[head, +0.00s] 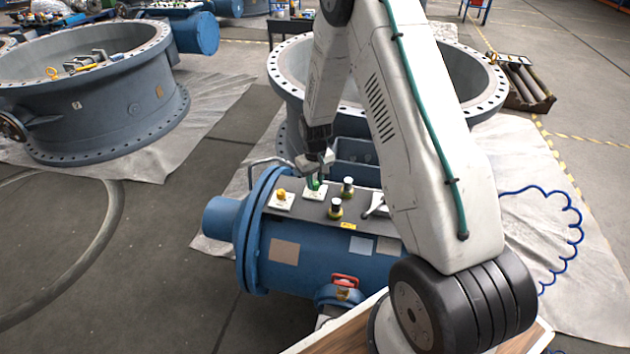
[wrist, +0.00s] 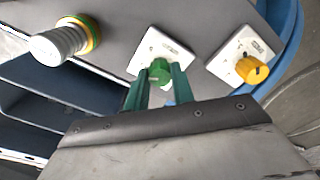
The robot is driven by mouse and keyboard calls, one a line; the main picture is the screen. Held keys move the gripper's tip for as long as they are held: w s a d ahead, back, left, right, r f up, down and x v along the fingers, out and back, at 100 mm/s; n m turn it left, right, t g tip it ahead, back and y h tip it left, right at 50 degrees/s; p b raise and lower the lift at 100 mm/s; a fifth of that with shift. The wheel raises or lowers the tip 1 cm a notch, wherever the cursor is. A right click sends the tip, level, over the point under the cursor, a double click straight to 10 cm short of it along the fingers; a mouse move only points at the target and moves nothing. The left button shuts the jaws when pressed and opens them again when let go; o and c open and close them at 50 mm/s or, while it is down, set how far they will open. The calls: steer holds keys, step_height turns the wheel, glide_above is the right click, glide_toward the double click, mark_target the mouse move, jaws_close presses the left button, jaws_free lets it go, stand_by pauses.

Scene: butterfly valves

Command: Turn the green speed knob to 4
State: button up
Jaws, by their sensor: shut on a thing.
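The green speed knob (wrist: 159,72) sits on a white square plate (wrist: 150,50) on the grey panel. My gripper (wrist: 160,82) has its two green fingers on either side of the knob, shut on it. The number that the knob points to is too small to read. In the head view my gripper (head: 316,180) reaches down to the white plate (head: 314,193) on top of the blue cylinder, and the knob is mostly hidden by the fingers.
A yellow knob (wrist: 252,70) on its own white plate is close by; it also shows in the head view (head: 281,195). Posts with yellow rings (head: 347,187) stand right of the green knob. A bent metal handle (head: 270,162) rises at the left. A red-handled valve (head: 345,281) is below.

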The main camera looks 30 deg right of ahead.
mark_target(315, 183)
steer(key=shift+w, duration=0.1)
steer(key=o, duration=1)
step_height(315, 183, up, 8)
steer(key=shift+f, duration=0.1)
steer(key=shift+t, duration=0.7)
steer(key=s+a+r, duration=0.4)
steer(key=s+r, duration=0.6)
steer(key=s, duration=0.1)
steer(key=s+a+r, duration=0.4)
steer(key=s+r, duration=0.6)
steer(key=s, duration=0.2)
steer(key=s+a+r, duration=0.4)
steer(key=s+r, duration=0.7)
steer(key=s, duration=0.1)
steer(key=shift+s+a, duration=0.15)
steer(key=shift+s, duration=0.1)
